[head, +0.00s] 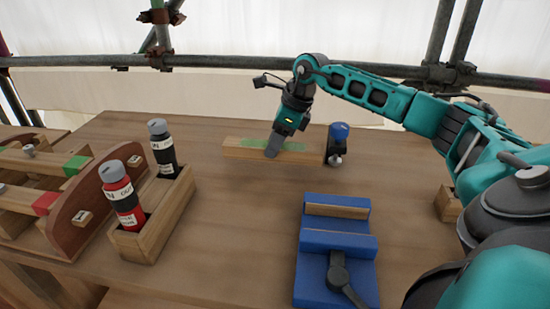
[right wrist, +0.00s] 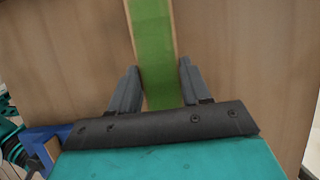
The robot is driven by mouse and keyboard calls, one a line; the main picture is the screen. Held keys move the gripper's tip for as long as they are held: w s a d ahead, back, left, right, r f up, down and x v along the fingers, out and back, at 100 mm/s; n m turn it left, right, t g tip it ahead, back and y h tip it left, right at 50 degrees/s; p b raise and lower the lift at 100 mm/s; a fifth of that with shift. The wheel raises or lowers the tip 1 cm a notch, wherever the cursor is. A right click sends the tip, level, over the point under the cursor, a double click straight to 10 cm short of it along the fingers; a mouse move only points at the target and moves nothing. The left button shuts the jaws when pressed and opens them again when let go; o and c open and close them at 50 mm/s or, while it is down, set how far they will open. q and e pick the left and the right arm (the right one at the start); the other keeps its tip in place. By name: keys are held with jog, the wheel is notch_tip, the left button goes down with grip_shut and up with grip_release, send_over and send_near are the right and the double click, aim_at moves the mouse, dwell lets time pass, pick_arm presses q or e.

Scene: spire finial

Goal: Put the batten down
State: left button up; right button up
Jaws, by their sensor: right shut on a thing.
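The batten (head: 237,149) is a pale wooden bar with a green upper face, lying crosswise near the back of the workbench. My right gripper (head: 273,146) reaches down onto its middle and is shut on it. In the right wrist view the green face of the batten (right wrist: 152,45) runs between the two grey fingers of my right gripper (right wrist: 154,87). The batten looks level and at or very near the bench top; I cannot tell whether it touches. My left gripper is not in view.
A blue-topped tool (head: 338,142) stands at the batten's right end. A blue vise (head: 338,240) sits at the front. A wooden box (head: 165,215) with a red bottle (head: 121,195) and a black bottle (head: 162,148) stands left. The bench middle (head: 235,220) is clear.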

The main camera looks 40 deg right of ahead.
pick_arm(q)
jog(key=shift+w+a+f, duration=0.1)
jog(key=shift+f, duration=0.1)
pick_arm(e)
jog(key=shift+f, duration=2.05)
jog(key=shift+f+b, duration=0.15)
jog(key=shift+b, duration=0.2)
jog(key=o, duration=1.2)
jog(key=shift+d+r, duration=0.1)
jog(key=shift+r, duration=0.3)
jog(key=p+v, duration=0.1)
jog(key=v, duration=0.9)
jog(key=shift+s+r, duration=0.1)
jog(key=shift+r, duration=0.2)
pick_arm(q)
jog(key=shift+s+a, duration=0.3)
pick_arm(e)
jog(key=shift+s+d+r, duration=0.15)
jog(key=shift+s+r, duration=0.05)
jog(key=shift+r, duration=0.2)
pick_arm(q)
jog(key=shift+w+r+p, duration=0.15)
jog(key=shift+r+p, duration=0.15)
